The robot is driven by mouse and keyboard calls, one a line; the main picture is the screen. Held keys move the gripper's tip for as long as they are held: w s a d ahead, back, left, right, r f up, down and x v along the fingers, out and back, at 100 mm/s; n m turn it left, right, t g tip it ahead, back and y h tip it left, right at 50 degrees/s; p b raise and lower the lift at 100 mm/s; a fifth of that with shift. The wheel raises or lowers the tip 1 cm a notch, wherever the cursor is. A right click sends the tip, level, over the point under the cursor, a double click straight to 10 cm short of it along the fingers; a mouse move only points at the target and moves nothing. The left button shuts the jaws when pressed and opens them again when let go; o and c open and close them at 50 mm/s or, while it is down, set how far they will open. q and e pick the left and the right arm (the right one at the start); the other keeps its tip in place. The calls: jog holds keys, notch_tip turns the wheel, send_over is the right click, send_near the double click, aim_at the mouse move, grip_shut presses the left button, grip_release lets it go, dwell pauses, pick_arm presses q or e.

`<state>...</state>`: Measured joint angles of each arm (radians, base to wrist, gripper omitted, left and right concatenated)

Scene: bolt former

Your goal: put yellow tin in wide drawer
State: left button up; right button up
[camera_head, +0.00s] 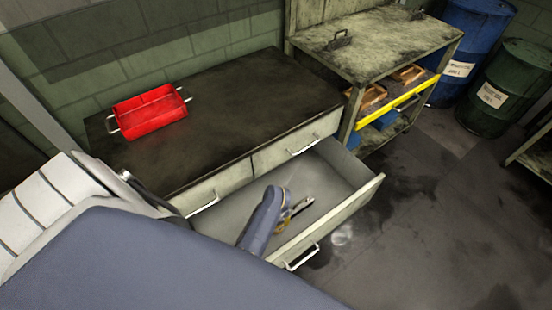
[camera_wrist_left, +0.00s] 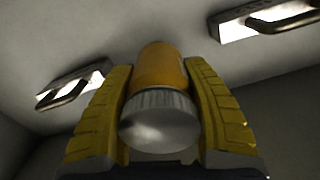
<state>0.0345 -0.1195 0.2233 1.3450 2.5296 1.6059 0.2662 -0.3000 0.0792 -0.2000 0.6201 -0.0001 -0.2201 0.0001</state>
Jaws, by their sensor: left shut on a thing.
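The yellow tin (camera_wrist_left: 160,66) shows in the left wrist view as an orange-yellow cylinder with a silver, ribbed end facing the camera. It lies between the two yellow fingers of my left gripper (camera_wrist_left: 158,75), which is shut on it. In the head view, my left gripper (camera_head: 291,214) is over the open wide drawer (camera_head: 335,219), at its interior. My arm hides much of the gripper there, and the tin cannot be made out clearly. The drawer is pulled out from the bench. I cannot tell whether the tin touches the drawer floor. My right gripper is not in view.
A red tray (camera_head: 150,111) with metal handles sits on the dark bench top (camera_head: 235,110). A shelf unit (camera_head: 395,45) with a yellow-fronted drawer stands on the right. Blue (camera_head: 472,40) and green (camera_head: 508,85) barrels stand beyond it. The floor right of the drawer is clear.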

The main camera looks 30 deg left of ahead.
pick_arm(q)
jog(key=shift+f, duration=1.45)
jog(key=shift+f, duration=0.1)
jog(key=o, duration=1.3)
jog(key=shift+f, duration=0.1)
notch_tip(320, 180, up, 12)
jog(key=shift+r, duration=0.2)
